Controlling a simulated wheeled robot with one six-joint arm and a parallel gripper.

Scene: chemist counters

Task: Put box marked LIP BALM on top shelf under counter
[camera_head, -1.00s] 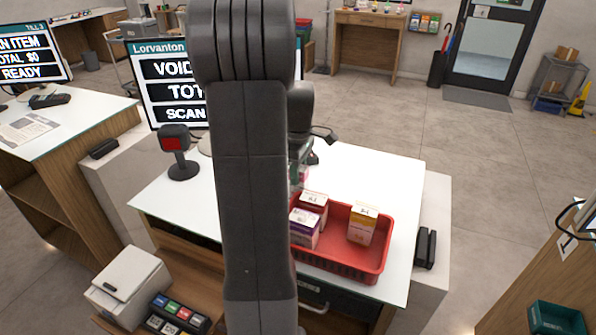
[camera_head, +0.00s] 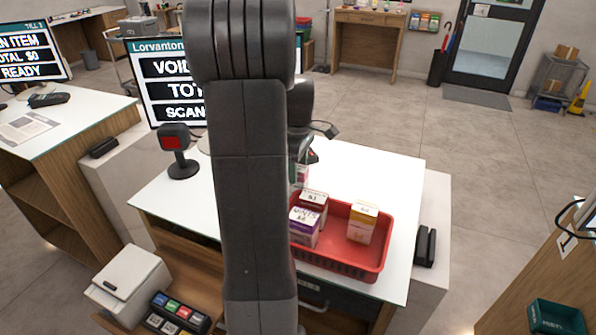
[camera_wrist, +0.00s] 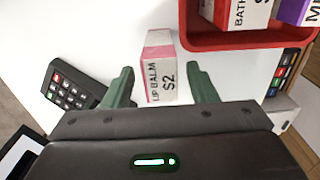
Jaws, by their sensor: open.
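The LIP BALM box (camera_wrist: 160,77), white and pink with a $2 label, stands on the white counter top (camera_wrist: 230,72) in the wrist view. My gripper (camera_wrist: 161,70) is open, with its green fingers on either side of the box and visible gaps between. In the head view my arm hides most of the gripper; a pink-white sliver of the box (camera_head: 302,174) shows just behind the red tray. Wooden shelving (camera_head: 182,243) shows under the counter's front left, partly hidden by my arm.
The red tray (camera_head: 345,268) holds several medicine boxes, including a yellow-white one (camera_head: 362,223). A till screen (camera_head: 170,85), red-faced scanner (camera_head: 175,140) and white printer (camera_head: 128,285) stand nearby. A card terminal (camera_wrist: 72,88) lies left of the gripper in the wrist view.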

